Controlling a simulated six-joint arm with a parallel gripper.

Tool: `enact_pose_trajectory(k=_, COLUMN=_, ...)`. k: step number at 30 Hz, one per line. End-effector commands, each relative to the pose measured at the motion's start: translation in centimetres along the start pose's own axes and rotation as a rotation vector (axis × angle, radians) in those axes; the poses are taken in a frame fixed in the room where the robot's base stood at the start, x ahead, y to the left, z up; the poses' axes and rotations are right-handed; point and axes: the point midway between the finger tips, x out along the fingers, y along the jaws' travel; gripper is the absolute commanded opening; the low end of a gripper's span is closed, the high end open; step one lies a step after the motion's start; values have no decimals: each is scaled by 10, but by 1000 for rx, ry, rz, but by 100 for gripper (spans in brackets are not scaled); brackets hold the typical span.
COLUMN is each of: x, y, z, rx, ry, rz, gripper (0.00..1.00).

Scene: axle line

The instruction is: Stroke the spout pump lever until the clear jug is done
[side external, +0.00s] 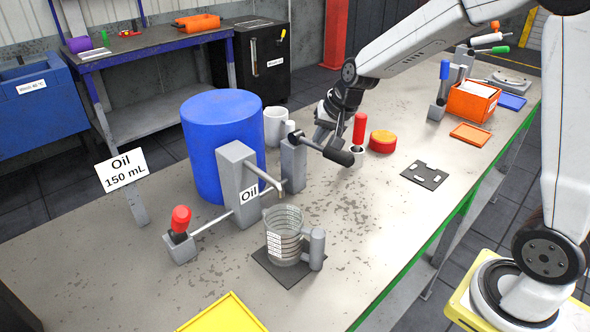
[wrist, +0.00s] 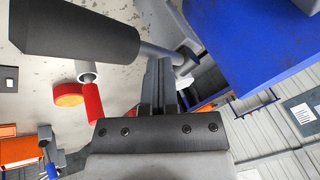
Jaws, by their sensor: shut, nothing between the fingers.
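The pump lever is a rod with a black grip (side external: 338,156), pivoted on a grey post (side external: 293,165) beside the spout (side external: 266,177) housing labelled "Oil". The lever slopes slightly down to the right. My gripper (side external: 319,139) is shut and empty, just behind the lever. In the wrist view my gripper's fingers (wrist: 160,75) are close to the lever's rod (wrist: 158,52), and the black grip (wrist: 75,30) fills the top left. I cannot tell whether they touch. The clear jug (side external: 285,240) with a grey handle stands upright on a dark pad under the spout. I see no clear liquid level.
A blue drum (side external: 222,135) stands behind the spout. A sign (side external: 121,171) reads "Oil 150 mL". A red-handled valve (side external: 181,220) is at left. A red upright handle (side external: 360,130) and red-yellow disc (side external: 383,141) stand right of the lever. A yellow tray (side external: 222,315) is in front.

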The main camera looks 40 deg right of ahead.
Motion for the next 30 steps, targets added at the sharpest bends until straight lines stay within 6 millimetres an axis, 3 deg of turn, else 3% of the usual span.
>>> enact_pose_trajectory(k=30, x=6, y=5, z=5, rx=0, ry=-1, rz=1, gripper=0)
